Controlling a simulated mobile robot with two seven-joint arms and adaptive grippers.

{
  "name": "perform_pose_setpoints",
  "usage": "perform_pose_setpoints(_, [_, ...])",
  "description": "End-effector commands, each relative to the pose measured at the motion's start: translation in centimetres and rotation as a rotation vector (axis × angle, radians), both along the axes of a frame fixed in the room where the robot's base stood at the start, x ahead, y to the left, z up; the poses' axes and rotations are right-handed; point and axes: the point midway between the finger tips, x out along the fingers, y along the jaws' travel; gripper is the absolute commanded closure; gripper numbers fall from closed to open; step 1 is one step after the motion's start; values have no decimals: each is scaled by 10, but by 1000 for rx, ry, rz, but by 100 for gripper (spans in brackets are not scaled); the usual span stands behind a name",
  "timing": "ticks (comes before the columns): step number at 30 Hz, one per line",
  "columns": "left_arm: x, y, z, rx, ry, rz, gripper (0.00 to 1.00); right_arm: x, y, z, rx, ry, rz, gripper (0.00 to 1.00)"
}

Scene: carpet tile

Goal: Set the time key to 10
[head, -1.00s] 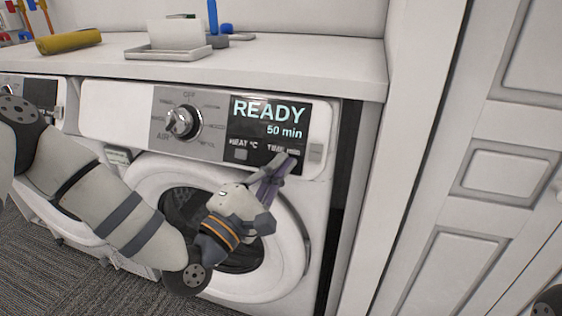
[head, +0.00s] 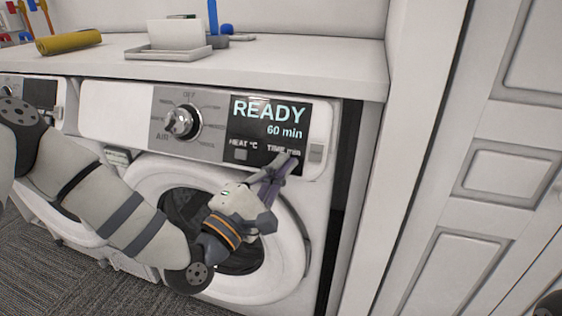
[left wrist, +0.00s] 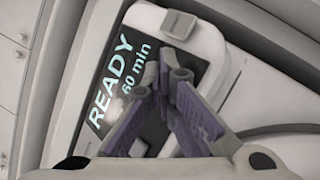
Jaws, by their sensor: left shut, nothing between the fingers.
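The display (head: 268,118) on the front of the dryer or washer (head: 205,130) reads READY and 60 min. It also shows in the left wrist view (left wrist: 122,75). Below it are the labels HEAT °C and TIME min, with a grey heat key (head: 241,155) under the first. The time key under the TIME min label is hidden behind my left gripper. My left gripper (head: 288,161) is shut and empty, its tips at the TIME min label. I cannot tell whether they touch the panel. In the left wrist view the closed fingertips (left wrist: 166,72) are over the display's lower edge. My right gripper is not in view.
A round dial (head: 182,123) sits left of the display and a pale key (head: 316,152) sits right of it. The round door (head: 290,255) is below. A countertop (head: 300,65) with a white tray (head: 168,53) and a yellow roll (head: 68,42) is above.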

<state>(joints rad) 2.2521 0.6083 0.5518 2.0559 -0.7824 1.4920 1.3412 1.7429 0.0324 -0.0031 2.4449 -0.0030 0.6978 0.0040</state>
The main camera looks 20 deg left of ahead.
Motion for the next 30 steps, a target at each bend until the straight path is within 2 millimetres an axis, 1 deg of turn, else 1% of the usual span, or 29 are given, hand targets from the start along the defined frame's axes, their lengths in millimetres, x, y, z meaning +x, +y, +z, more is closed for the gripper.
perform_pose_setpoints(8, [0,0,1,0,0,0,100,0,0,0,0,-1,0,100])
perform_pose_setpoints(18, [-14,1,9,0,-1,0,100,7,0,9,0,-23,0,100])
perform_pose_setpoints(26, [-15,1,7,0,1,1,100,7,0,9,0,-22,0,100])
perform_pose_setpoints(30, [-25,1,17,-1,-3,-1,100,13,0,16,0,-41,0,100])
